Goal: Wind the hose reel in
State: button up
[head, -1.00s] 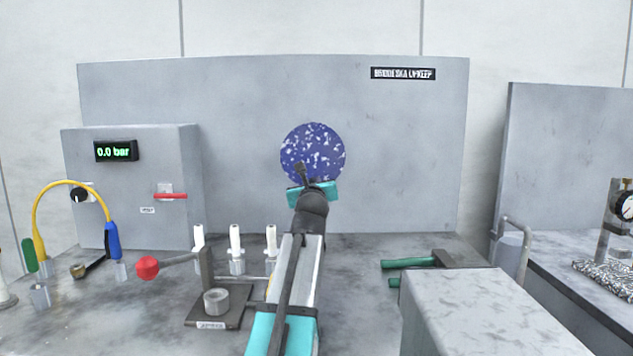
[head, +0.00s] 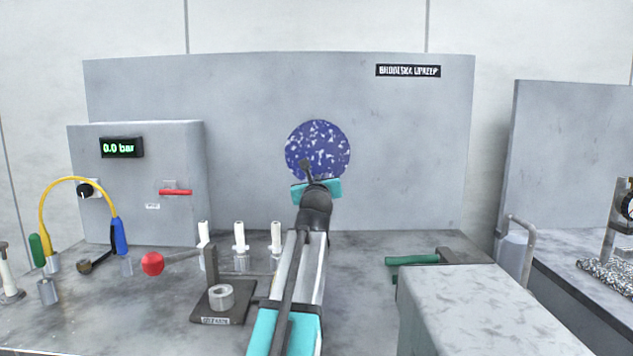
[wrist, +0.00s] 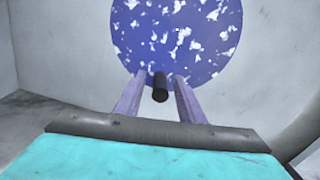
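The hose reel appears as a blue disc with white speckles (head: 318,148), upright on the grey back panel. It also fills the top of the wrist view (wrist: 178,35). A dark crank knob (wrist: 160,88) sticks out near the disc's lower edge, toward the wrist camera. My gripper (wrist: 158,97) is open, with its two pale fingers on either side of the knob and a visible gap on each side. In the head view my gripper (head: 310,174) is in front of the disc's lower edge, and the arm hides its fingers. No hose is clearly visible on the disc.
A grey box with a display reading 0.0 bar (head: 122,148) stands at left. A red-knobbed lever (head: 152,264), several white-topped posts (head: 239,237) and a yellow cable (head: 75,179) are on the bench. A green-handled tool (head: 412,260) and a large grey block (head: 480,310) are at right.

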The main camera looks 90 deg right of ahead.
jog(key=a+p, duration=0.2)
jog(key=a, duration=1.1)
jog(key=shift+a, duration=0.3)
jog(key=shift+w+r, duration=0.1)
jog(key=shift+r, duration=0.05)
dwell(0.5)
